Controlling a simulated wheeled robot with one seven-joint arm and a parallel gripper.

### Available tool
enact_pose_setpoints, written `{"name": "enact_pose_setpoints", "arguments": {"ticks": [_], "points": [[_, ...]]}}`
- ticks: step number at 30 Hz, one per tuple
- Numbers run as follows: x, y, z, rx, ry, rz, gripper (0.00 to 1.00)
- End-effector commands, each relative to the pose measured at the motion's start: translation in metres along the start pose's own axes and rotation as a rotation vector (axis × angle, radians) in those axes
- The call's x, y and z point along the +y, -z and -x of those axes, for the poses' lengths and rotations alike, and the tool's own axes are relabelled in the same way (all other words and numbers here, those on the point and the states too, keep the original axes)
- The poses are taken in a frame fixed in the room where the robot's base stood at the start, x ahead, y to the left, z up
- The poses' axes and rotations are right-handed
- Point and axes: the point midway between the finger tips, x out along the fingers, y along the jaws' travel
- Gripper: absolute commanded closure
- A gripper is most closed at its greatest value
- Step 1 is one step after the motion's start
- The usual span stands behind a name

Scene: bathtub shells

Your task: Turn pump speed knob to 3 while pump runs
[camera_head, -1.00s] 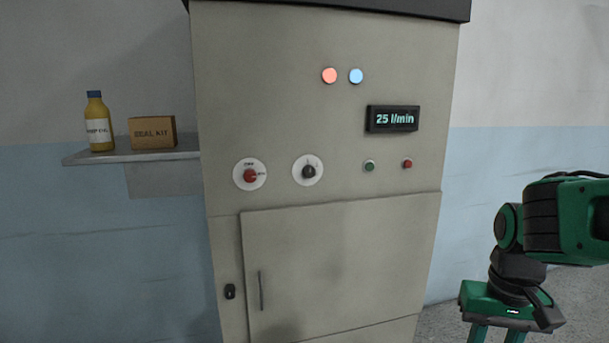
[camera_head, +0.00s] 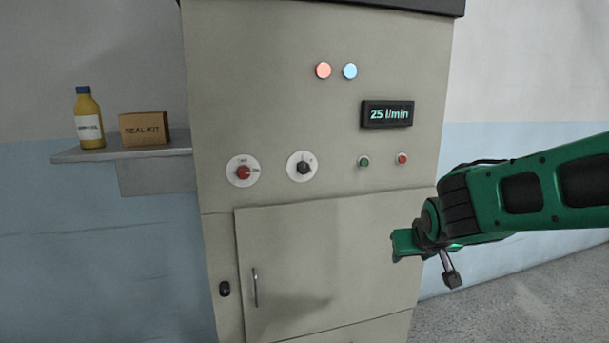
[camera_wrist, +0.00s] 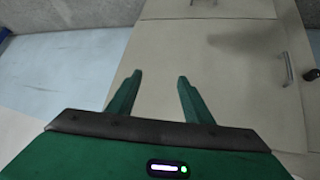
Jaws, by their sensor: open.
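A black knob (camera_head: 303,168) on a white round dial sits on the front of the grey cabinet (camera_head: 222,110). Its dial marks are too small to read. Left of it is a red switch knob (camera_head: 243,172) on its own white dial. A display (camera_head: 387,114) above right reads 25 l/min. My gripper (camera_wrist: 160,77) is open and empty in the wrist view, with the cabinet's lower front beyond its fingers.
A green button (camera_head: 363,161) and a red button (camera_head: 402,159) sit right of the knobs. A red lamp (camera_head: 323,71) and a blue lamp (camera_head: 350,71) look lit. The closed door (camera_head: 330,250) has a handle (camera_head: 255,287). A side shelf (camera_head: 155,148) holds a bottle (camera_head: 88,118) and a box (camera_head: 144,128).

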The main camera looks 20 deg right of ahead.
Motion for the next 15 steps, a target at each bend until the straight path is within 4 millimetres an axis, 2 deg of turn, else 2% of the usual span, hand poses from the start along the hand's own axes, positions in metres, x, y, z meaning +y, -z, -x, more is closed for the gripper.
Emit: {"name": "enact_pose_setpoints", "arguments": {"ticks": [1,3,7,10,12,15], "points": [[-0.02,0.023,-0.004,0.085,0.019,0.036,0.54],[-0.046,0.056,-0.005,0.213,0.043,0.076,0.54],[-0.1,0.11,0.006,0.445,0.105,0.144,0.54],[-0.139,0.14,0.023,0.6,0.156,0.183,0.54],[-0.162,0.154,0.036,0.688,0.19,0.204,0.54],[-0.187,0.167,0.051,0.781,0.227,0.223,0.54]]}}
